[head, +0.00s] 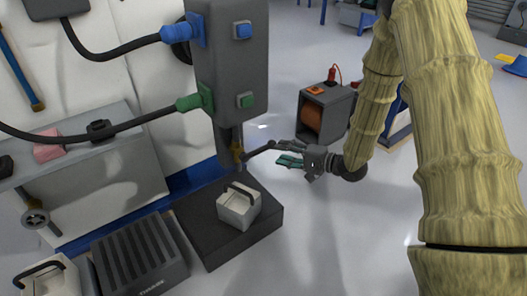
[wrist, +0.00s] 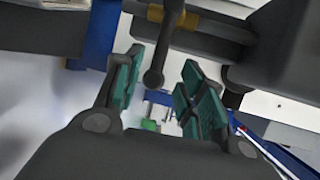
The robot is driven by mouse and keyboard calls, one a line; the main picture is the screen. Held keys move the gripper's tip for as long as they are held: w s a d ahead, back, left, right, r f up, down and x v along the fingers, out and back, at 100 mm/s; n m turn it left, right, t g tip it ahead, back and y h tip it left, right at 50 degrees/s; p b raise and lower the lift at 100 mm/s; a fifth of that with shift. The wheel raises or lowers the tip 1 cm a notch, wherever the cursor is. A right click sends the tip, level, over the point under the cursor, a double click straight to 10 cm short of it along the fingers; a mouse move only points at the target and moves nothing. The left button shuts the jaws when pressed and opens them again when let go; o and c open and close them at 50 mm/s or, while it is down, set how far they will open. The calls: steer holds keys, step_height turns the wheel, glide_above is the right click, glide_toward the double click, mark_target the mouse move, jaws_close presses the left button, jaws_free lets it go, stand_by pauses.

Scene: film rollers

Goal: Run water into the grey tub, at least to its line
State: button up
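A pale grey tub (head: 236,210) with a dark handle stands upright on a black platform, under a grey dispenser (head: 228,60). The tub's line and water level cannot be made out, and no running water shows. A dark tap lever (head: 262,148) sticks out to the right from a brass-coloured fitting (head: 237,152) below the dispenser. My gripper (head: 280,160), with teal pads, is at the lever's outer end. In the wrist view my gripper (wrist: 163,80) is open, and the lever's round end (wrist: 154,78) shows between its fingers without clear contact.
A second pale tub (head: 62,280) and a dark ribbed box (head: 140,262) stand at the lower left. A grey cabinet (head: 327,112) stands behind my gripper. Floor right of the platform is clear.

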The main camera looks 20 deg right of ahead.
mark_target(267, 149)
steer(key=shift+b+x, duration=1.75)
steer(key=shift+x, duration=2.45)
jaws_close()
steer(key=shift+d, duration=0.15)
